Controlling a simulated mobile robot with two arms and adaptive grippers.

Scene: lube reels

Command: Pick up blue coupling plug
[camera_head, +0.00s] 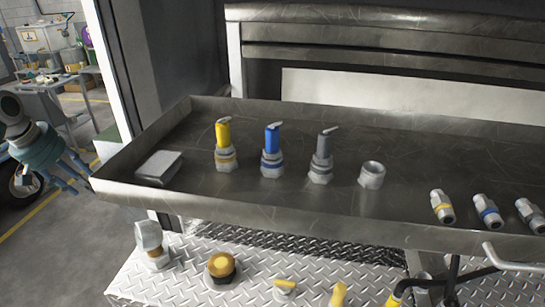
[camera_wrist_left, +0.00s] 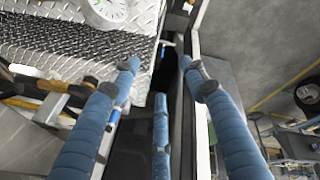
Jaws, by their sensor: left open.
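A fitting with a blue top and blue band (camera_head: 272,150) stands upright on the metal tray (camera_head: 225,198), between a yellow-topped one (camera_head: 224,146) and a grey-topped one (camera_head: 321,157). A short metal plug with a blue band (camera_head: 487,211) lies tilted at the tray's right, between a yellow-banded plug (camera_head: 442,206) and a plain grey plug (camera_head: 530,214). My left gripper (camera_head: 68,178) is open and empty, outside the tray's left end, far from both blue-marked parts. Its blue fingers spread in the left wrist view (camera_wrist_left: 160,78), with no plug between them. My right gripper is not in view.
The tray has a raised rim. A grey block (camera_head: 159,167) and a hollow metal collar (camera_head: 372,174) stand on it. Below is a diamond-plate step (camera_head: 190,277) with yellow-marked fittings. A white post (camera_head: 118,60) rises behind the tray's left end.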

